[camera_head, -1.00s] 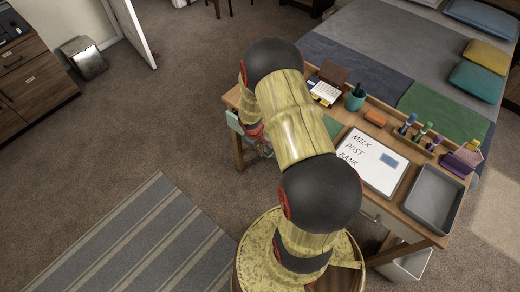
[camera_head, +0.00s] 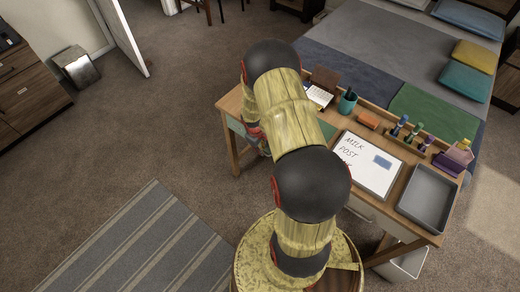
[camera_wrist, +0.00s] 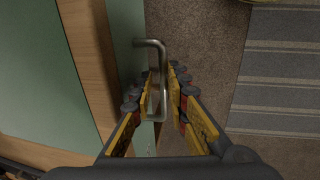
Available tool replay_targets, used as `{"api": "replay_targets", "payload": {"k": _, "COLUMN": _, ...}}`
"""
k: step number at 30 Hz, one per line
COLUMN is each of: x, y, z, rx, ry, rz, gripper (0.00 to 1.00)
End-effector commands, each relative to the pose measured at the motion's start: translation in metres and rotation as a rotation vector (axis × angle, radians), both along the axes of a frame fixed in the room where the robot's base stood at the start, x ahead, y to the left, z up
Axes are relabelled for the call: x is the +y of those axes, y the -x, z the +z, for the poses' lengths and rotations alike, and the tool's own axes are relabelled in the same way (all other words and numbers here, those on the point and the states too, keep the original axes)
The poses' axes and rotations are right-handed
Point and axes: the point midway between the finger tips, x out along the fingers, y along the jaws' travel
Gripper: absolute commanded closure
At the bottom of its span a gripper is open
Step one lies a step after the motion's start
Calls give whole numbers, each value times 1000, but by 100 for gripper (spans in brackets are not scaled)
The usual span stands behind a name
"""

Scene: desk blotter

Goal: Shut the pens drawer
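A pale green drawer front (camera_wrist: 128,45) lies just below the desk's wooden edge in the wrist view. A metal bar handle (camera_wrist: 151,43) stands out from it. My gripper (camera_wrist: 162,78) reaches around the handle, with one yellow-padded finger on each side. The fingers are apart, with narrow gaps beside the bar. In the head view the green drawer front (camera_head: 236,126) shows at the desk's left end, and my arm hides the gripper and handle. No label is readable, and how far the drawer stands out cannot be told.
The wooden desk (camera_head: 232,104) carries a whiteboard (camera_head: 367,172), a grey tray (camera_head: 427,198), a teal pen cup (camera_head: 347,103) and several bottles. Another pale drawer front (camera_head: 362,207) is at the desk's right. A bed (camera_head: 385,35) stands behind. A striped rug (camera_head: 140,245) lies on open floor at left.

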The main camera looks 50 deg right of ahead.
Motion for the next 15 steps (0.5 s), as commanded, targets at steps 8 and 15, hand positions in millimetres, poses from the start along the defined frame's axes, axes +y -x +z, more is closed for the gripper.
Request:
{"api": "replay_targets", "payload": {"k": 8, "x": 0, "y": 0, "z": -1, "rx": 0, "ry": -1, "rz": 0, "gripper": 73}}
{"api": "replay_targets", "payload": {"k": 15, "x": 1, "y": 0, "z": 0, "rx": 1, "ry": -1, "rz": 0, "gripper": 73}}
